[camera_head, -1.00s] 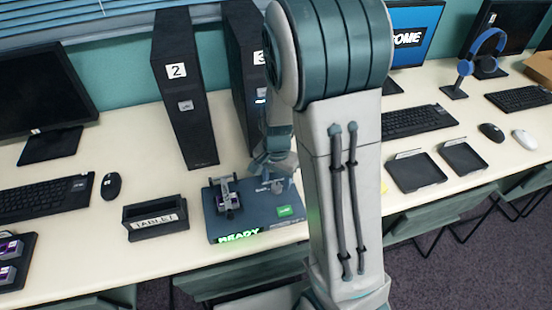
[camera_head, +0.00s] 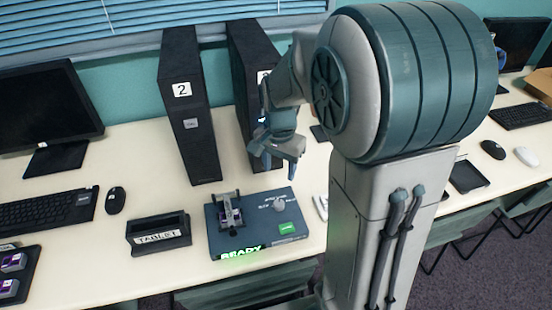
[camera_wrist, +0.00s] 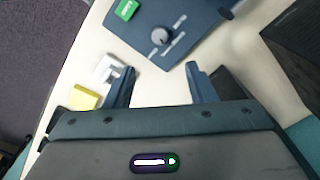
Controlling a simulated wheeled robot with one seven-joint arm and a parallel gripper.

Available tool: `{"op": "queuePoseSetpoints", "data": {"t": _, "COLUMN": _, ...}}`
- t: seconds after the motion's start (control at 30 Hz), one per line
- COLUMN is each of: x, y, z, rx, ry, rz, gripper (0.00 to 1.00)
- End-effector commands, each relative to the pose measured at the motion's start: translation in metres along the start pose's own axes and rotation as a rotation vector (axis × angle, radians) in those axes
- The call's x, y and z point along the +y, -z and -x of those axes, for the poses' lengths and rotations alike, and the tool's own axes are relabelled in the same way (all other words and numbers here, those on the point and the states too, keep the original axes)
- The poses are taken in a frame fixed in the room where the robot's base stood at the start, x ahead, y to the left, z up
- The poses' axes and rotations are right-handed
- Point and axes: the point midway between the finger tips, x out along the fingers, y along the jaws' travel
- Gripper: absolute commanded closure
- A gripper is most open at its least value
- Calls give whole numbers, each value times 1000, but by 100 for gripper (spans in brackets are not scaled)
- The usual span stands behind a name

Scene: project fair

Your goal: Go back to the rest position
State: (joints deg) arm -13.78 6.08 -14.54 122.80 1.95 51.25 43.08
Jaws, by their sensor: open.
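My gripper (camera_head: 279,167) is open and empty, with its fingers pointing down above the back edge of a dark blue box. In the wrist view both fingers (camera_wrist: 160,84) are apart with nothing between them. The dark blue box (camera_head: 262,240) lies on the white desk and shows a lit green READY sign, a green label and a grey knob (camera_head: 279,205). The knob also shows in the wrist view (camera_wrist: 160,36), clear of the fingers. My arm hides the desk to the right of the box.
Two black computer towers, one marked 2 (camera_head: 188,115) and one beside it (camera_head: 243,75), stand close behind the gripper. A holder labelled TABLET (camera_head: 158,235) is left of the box. A white object (camera_wrist: 112,70) and a yellow block (camera_wrist: 83,95) lie beside the box.

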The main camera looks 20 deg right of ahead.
Motion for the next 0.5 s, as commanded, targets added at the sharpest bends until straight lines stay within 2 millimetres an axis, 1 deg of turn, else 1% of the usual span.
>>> {"op": "queuePoseSetpoints", "data": {"t": 0.27, "x": 0, "y": 0, "z": 0, "rx": 0, "ry": 0, "rz": 0, "gripper": 50}}
{"op": "queuePoseSetpoints", "data": {"t": 0.37, "x": 9, "y": -8, "z": 16, "rx": 9, "ry": 26, "rz": 63, "gripper": 50}}
{"op": "queuePoseSetpoints", "data": {"t": 0.5, "x": 31, "y": -30, "z": 45, "rx": 42, "ry": 75, "rz": 227, "gripper": 50}}
